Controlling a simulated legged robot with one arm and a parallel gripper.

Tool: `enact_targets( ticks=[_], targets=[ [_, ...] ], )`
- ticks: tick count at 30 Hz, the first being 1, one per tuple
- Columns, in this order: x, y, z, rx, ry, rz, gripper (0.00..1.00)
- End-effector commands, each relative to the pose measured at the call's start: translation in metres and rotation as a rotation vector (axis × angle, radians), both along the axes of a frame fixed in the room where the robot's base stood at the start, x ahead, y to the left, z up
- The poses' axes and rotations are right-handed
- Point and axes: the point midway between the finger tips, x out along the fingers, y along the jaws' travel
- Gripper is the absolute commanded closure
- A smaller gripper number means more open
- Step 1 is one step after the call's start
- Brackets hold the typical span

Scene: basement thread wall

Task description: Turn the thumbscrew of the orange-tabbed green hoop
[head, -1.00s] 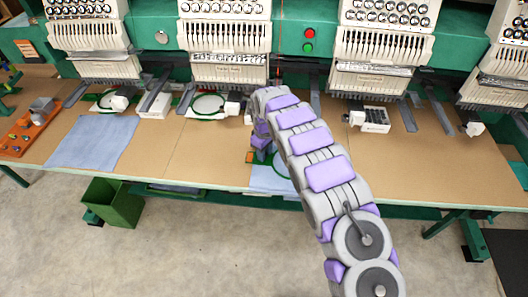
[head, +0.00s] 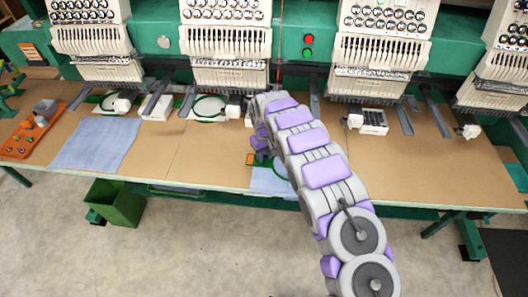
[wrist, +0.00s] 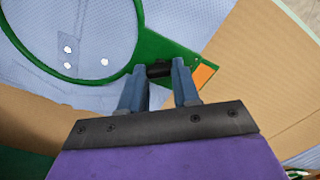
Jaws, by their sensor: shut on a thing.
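The green hoop (wrist: 140,30) lies on light blue cloth in the wrist view, with an orange tab (wrist: 203,75) at its right end. A small dark thumbscrew (wrist: 158,70) sits on the hoop's green bracket. My gripper (wrist: 159,75) is shut on the thumbscrew, one blue-grey finger on each side of it. In the head view my arm covers most of this hoop. Only a bit of its green edge and the orange tab (head: 251,160) show beside my gripper (head: 262,150).
Embroidery machine heads (head: 230,45) stand along the back of the brown table (head: 200,165). Another hoop (head: 208,107) sits under a head to the left. A blue cloth (head: 97,143) and an orange tray (head: 30,132) lie farther left. A green bin (head: 115,203) stands on the floor.

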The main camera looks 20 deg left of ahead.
Motion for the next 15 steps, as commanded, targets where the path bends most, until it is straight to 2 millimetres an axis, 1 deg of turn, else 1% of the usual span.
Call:
enact_targets(
  ticks=[6, 15],
  targets=[
    [-0.0002, 0.0003, 0.0008, 0.000, 0.000, -0.205, 0.99],
    [-0.0001, 0.0006, 0.0004, -0.001, 0.000, -0.452, 0.99]
  ],
)
